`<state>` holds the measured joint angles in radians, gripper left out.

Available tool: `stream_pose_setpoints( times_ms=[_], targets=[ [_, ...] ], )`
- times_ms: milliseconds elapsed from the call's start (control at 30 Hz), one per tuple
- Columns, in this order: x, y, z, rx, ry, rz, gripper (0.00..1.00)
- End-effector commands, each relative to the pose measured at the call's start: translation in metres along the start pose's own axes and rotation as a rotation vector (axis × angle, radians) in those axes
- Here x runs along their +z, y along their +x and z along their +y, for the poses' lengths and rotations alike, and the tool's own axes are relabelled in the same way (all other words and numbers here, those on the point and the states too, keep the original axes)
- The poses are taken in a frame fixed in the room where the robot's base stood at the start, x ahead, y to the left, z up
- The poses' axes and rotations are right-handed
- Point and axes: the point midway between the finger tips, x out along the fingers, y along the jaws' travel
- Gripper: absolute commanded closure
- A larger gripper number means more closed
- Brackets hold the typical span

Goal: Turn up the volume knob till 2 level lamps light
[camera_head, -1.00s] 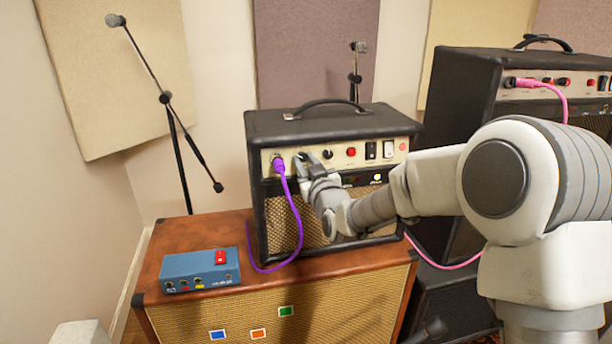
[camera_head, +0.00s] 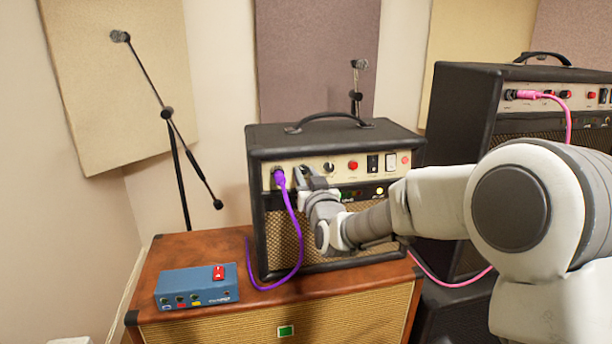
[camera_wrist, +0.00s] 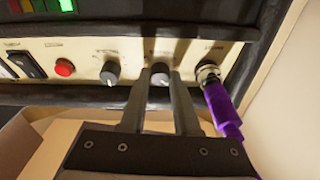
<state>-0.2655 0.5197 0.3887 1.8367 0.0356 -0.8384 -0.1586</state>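The small amp (camera_head: 275,150) stands on the brown cabinet. Its panel has two dark knobs. The knob (camera_wrist: 160,74) nearest the purple plug sits between the fingertips of my gripper (camera_wrist: 160,78), which look closed against its sides; its label is too blurred to read. In the head view my gripper (camera_head: 303,176) hides this knob. The other knob (camera_wrist: 113,72) is free, also visible in the head view (camera_head: 329,167).
A purple cable (camera_wrist: 222,110) is plugged in right beside my gripper. A red button (camera_wrist: 64,68) and switches sit further along the panel. A blue pedal box (camera_head: 197,288) lies on the brown cabinet (camera_head: 230,250). A larger black amp (camera_head: 465,110) stands to the right.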

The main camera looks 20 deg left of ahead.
Motion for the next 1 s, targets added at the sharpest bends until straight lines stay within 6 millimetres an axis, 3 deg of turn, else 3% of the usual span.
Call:
stream_pose_setpoints(
  times_ms=[33,133,167,567,1000],
  targets=[
    [0.001,0.000,0.000,-0.001,0.000,-0.001,0.60],
    [0.001,0.000,0.000,-0.001,0.000,-0.001,0.42],
    [0.000,0.000,0.000,-0.001,0.000,-0.001,0.41],
    [-0.001,-0.006,0.000,0.000,-0.001,0.001,0.41],
    [-0.001,-0.077,0.000,0.000,-0.003,0.000,0.41]
  ],
)
